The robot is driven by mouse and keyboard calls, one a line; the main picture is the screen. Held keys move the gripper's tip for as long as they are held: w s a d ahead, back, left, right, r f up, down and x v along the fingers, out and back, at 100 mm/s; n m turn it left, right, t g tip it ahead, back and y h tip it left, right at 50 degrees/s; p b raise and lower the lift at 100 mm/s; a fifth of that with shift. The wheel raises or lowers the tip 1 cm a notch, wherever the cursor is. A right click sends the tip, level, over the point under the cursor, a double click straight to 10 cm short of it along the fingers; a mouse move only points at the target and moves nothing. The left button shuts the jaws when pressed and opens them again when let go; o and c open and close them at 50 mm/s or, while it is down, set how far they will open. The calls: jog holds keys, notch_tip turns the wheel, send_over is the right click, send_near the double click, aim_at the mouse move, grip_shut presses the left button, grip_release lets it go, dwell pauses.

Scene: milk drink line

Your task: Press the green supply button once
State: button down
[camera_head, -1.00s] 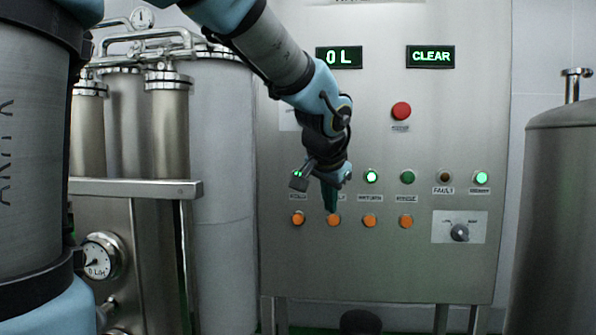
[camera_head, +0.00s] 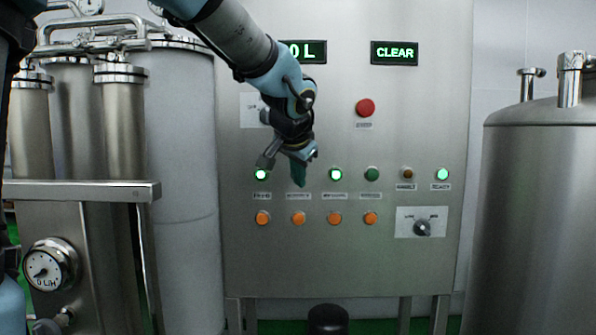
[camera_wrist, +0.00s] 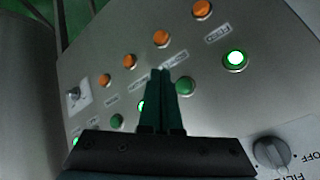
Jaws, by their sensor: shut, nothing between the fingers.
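The steel control panel (camera_head: 345,270) has a row of round indicator buttons above a row of orange ones. The green buttons in view are a lit one at the left (camera_head: 261,174), a lit one in the middle (camera_head: 336,174), a dark green one (camera_head: 372,174) and a lit one at the right (camera_head: 442,174). The labels are too blurred to tell which is supply. My gripper (camera_head: 299,182) is shut and empty in front of the second column, hiding its upper button. In the wrist view, an unlit green button (camera_wrist: 185,86) shows right beside the fingertips (camera_wrist: 160,73); contact cannot be told.
Orange buttons (camera_head: 298,218) sit below my gripper. A red button (camera_head: 365,107) and a rotary knob (camera_head: 423,228) are on the panel. The displays read "0 L" (camera_head: 303,52) and "CLEAR" (camera_head: 394,53). Steel tanks stand at the left (camera_head: 180,140) and right (camera_head: 540,210).

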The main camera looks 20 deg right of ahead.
jog(key=shift+w+d+p, duration=0.4)
jog(key=shift+w, duration=0.5)
jog(key=shift+w+d+p, duration=0.45)
jog(key=shift+w, duration=0.4)
jog(key=shift+w+d+p, duration=0.4)
jog(key=shift+w, duration=0.5)
jog(key=shift+w, duration=0.1)
jog(key=shift+w+d, duration=0.2)
jog(key=shift+w, duration=0.1)
jog(key=shift+w+d, duration=0.15)
jog(key=shift+w, duration=0.25)
dwell(0.6)
jog(key=shift+s, duration=0.15)
jog(key=shift+s+a+b, duration=0.35)
jog(key=shift+s+b, duration=0.05)
jog(key=shift+s, duration=0.25)
jog(key=shift+s, duration=0.1)
